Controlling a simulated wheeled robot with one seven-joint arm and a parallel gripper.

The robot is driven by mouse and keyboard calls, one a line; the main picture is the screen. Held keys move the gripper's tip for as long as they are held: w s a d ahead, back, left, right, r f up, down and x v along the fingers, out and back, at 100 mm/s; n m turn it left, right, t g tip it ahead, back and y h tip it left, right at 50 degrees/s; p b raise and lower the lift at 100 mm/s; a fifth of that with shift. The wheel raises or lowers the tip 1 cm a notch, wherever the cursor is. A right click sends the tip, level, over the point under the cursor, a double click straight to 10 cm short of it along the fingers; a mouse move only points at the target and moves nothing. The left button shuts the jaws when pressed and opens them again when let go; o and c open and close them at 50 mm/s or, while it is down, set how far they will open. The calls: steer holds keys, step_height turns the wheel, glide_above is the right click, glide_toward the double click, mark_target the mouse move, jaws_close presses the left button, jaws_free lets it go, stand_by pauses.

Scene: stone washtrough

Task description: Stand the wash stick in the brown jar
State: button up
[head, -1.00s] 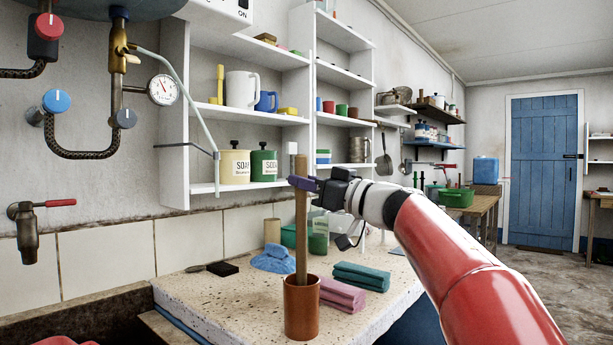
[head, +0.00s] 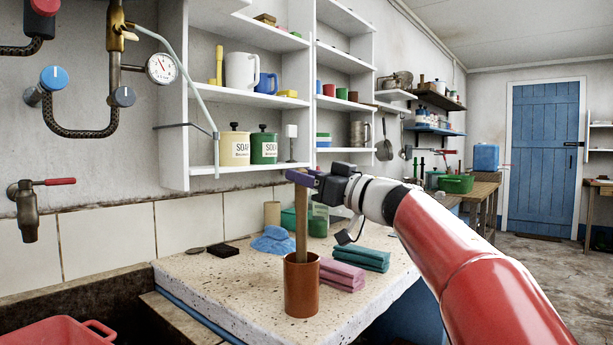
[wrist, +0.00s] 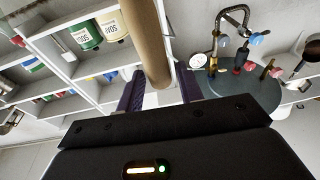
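The wash stick (head: 302,220) is a long plain wooden rod. It stands nearly upright with its lower end inside the brown jar (head: 301,288), whose wall hides that end. The jar stands upright near the front of the speckled stone counter. My gripper (head: 300,178) is at the top of the stick, with its purple fingers around the upper end. In the wrist view, my gripper (wrist: 162,88) has one finger on each side of the stick (wrist: 146,40), with narrow gaps beside the wood. It looks open.
Folded pink cloths (head: 342,276) and teal cloths (head: 361,258) lie right of the jar. A red basin (head: 58,332) is at the lower left. Counter is clear left of the jar.

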steer(key=shift+o, duration=1)
steer(key=v, duration=0.7)
steer(key=shift+s+d+b, duration=0.25)
steer(key=shift+d+b, duration=0.1)
